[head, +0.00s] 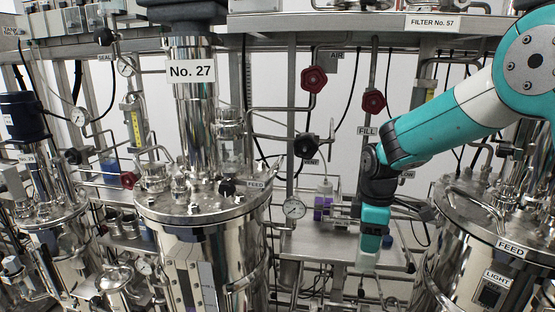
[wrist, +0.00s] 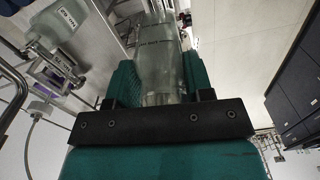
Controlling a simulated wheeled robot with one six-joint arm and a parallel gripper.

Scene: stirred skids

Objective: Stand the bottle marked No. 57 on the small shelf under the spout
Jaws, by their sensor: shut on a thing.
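My gripper (head: 371,236) points down at the right of centre, in front of a small steel shelf (head: 340,245). It is shut on a clear bottle (head: 366,260), whose lower part shows below the fingers. In the wrist view the clear bottle (wrist: 160,60) sits between the two teal fingers. Small dark print shows on it, but I cannot read a number. I cannot tell from these views whether the bottle touches the shelf. A spout above the shelf is not clear to me; the arm hides part of that area.
A bottle with purple contents (head: 323,205) stands behind the shelf area. Steel vessels stand on the left (head: 205,215) and right (head: 500,235). A gauge (head: 294,208) and red valve knobs (head: 314,79) are close by. A labelled bottle (wrist: 55,25) shows in the wrist view.

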